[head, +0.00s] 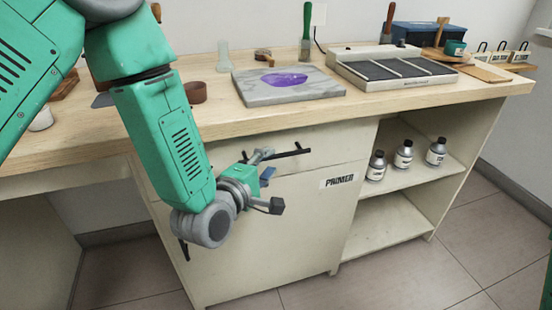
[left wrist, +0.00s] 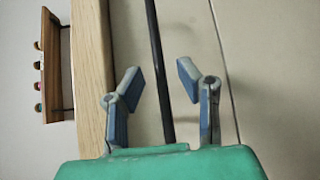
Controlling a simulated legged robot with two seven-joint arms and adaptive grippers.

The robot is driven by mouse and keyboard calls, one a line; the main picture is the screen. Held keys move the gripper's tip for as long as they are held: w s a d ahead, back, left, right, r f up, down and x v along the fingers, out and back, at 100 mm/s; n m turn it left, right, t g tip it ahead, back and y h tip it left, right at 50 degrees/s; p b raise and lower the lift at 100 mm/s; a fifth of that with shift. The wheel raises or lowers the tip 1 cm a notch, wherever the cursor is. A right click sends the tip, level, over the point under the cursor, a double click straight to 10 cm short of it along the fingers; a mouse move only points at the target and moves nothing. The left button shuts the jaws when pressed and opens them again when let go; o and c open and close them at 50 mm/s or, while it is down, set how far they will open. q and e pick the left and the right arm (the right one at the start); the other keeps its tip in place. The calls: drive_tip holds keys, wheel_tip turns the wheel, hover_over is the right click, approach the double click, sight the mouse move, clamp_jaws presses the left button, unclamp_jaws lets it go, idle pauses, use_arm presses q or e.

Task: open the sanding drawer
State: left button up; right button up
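The drawer front (head: 335,147) is a pale panel under the bench top and looks flush with the cabinet. Its dark bar handle (head: 290,153) shows just right of my left gripper (head: 265,164). In the left wrist view the handle is a dark bar (left wrist: 155,45) running between the two blue-grey fingers of my left gripper (left wrist: 159,78). The fingers are open, one on each side of the bar, with gaps visible on both sides. My arm hides the left part of the drawer front. No sanding label is visible. My right gripper is not in view.
Below the drawer is a cabinet door with a PRIMER label (head: 339,181). Open shelves (head: 400,180) at the right hold bottles. The wooden bench top (head: 240,112) overhangs the drawer and carries a grey slab (head: 260,96) and a tray (head: 395,84). The tiled floor in front is clear.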

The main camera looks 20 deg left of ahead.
sight(281, 156)
use_arm(q)
drive_tip(key=x, duration=0.2)
drive_tip(key=d+x, duration=0.1)
drive_tip(key=x, duration=0.1)
drive_tip(key=shift+r, duration=0.1)
drive_tip(key=shift+a, duration=0.4)
drive_tip(key=shift+c, duration=1.3)
clamp_jaws()
